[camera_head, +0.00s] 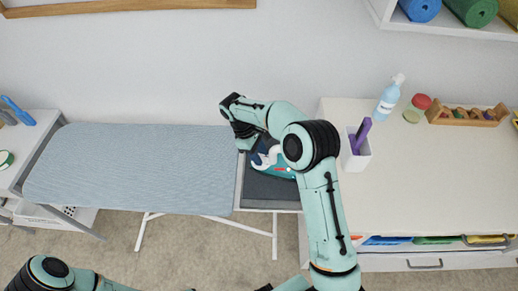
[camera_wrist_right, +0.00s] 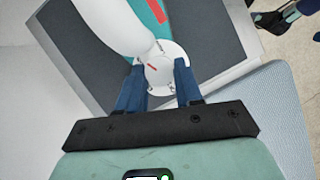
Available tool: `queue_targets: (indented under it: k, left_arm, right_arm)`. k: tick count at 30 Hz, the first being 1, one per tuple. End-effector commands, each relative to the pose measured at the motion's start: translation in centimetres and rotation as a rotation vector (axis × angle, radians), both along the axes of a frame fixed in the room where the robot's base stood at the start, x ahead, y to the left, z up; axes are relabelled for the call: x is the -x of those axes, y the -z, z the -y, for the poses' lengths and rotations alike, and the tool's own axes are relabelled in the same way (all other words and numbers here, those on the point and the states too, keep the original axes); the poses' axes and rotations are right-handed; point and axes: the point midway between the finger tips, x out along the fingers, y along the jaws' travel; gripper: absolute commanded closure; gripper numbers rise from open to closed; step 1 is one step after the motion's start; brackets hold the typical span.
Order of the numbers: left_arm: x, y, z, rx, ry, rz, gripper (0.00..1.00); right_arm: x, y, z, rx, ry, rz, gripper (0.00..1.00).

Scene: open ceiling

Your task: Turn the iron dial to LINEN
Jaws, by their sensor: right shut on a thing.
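The iron (camera_head: 285,171), white and teal, stands on the dark iron rest (camera_head: 262,190) at the right end of the ironing board, partly hidden by my right arm. In the right wrist view its white body (camera_wrist_right: 112,22) curves down to a round white dial (camera_wrist_right: 172,84) with a red mark. My right gripper (camera_wrist_right: 160,76) has its two blue fingers on either side of the dial, shut on it. The dial's lettering cannot be read. My left arm shows only at the bottom left of the head view; its gripper is out of sight.
The blue-grey ironing board (camera_head: 130,168) stretches left, clear. At right a white counter (camera_head: 430,185) holds a white cup (camera_head: 355,160) with a purple item, a blue bottle (camera_head: 387,101) and a wooden rack (camera_head: 465,116). A side table (camera_head: 20,150) stands at far left.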

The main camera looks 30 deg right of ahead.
Motion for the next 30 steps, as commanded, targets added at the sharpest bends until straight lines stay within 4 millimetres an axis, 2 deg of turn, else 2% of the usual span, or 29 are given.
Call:
queue_targets:
  k: [3, 10, 30]
  left_arm:
    - [-1.1, -1.3, 0.0, 0.0, 0.0, 0.012, 0.57]
    - [-2.2, -2.3, 0.0, 0.0, 0.0, 0.025, 0.57]
    - [-2.6, -2.7, 0.0, 0.0, -0.001, 0.03, 0.57]
  right_arm:
    - [-0.3, -0.4, 0.1, 0.0, 0.084, 0.005, 0.95]
    - [-0.3, -0.3, 0.2, 0.0, 0.201, 0.004, 0.95]
    - [-0.2, 0.0, 0.2, -0.001, 0.265, 0.004, 0.95]
